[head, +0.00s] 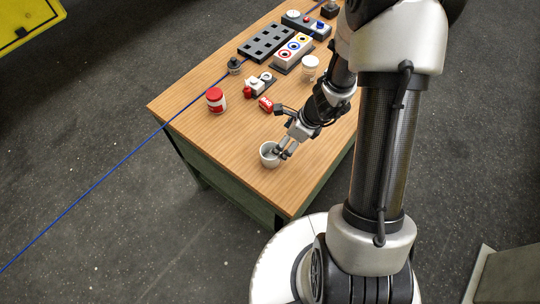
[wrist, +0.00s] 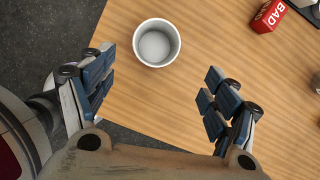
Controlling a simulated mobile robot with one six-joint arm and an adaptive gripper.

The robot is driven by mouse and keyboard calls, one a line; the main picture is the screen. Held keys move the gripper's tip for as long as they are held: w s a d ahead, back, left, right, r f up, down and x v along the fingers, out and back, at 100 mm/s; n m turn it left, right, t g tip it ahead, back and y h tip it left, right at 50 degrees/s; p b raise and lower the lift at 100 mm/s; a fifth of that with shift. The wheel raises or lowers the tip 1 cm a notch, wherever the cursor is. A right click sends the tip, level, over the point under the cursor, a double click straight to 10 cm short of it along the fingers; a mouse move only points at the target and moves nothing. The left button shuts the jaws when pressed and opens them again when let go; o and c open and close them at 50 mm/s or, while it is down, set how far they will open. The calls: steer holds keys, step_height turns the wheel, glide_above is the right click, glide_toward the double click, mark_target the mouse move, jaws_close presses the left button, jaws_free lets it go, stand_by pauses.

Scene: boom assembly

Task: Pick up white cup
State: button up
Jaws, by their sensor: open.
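The white cup (head: 268,158) stands upright on the wooden table, near its front corner. In the wrist view the cup (wrist: 157,43) is seen from above, open and empty, ahead of my fingers and between their lines. My gripper (head: 284,152) is at the cup's right side in the head view, and its fingertips overlap the cup there. In the wrist view my gripper (wrist: 158,88) is wide open, with bare wood between the two fingers. I cannot tell from the head view whether a finger touches the cup.
On the wooden table (head: 215,130) are a red can (head: 215,98), a small red block marked BAD (head: 266,104), which also shows in the wrist view (wrist: 268,16), a white jar (head: 310,66) and a black tray (head: 266,43). A blue cable (head: 120,160) crosses the left side.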

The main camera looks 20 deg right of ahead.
steer(key=b, duration=0.3)
glide_toward(271, 156)
steer(key=shift+w+a+f, duration=0.1)
steer(key=shift+a+f, duration=0.05)
steer(key=shift+a, duration=0.2)
steer(key=shift+w+a+f, duration=0.1)
steer(key=shift+a+f, duration=0.05)
steer(key=shift+a, duration=0.25)
steer(key=b+x, duration=0.1)
steer(key=x, duration=0.2)
steer(key=s+b+x, duration=0.1)
steer(key=shift+w+a+f+b, duration=0.15)
steer(key=shift+a+f+b, duration=0.1)
steer(key=shift+f+b, duration=0.15)
steer(key=shift+w+a+f, duration=0.1)
steer(key=shift+w+f, duration=0.05)
steer(key=shift+f, duration=0.1)
steer(key=c, duration=1.1)
steer(key=shift+r, duration=0.2)
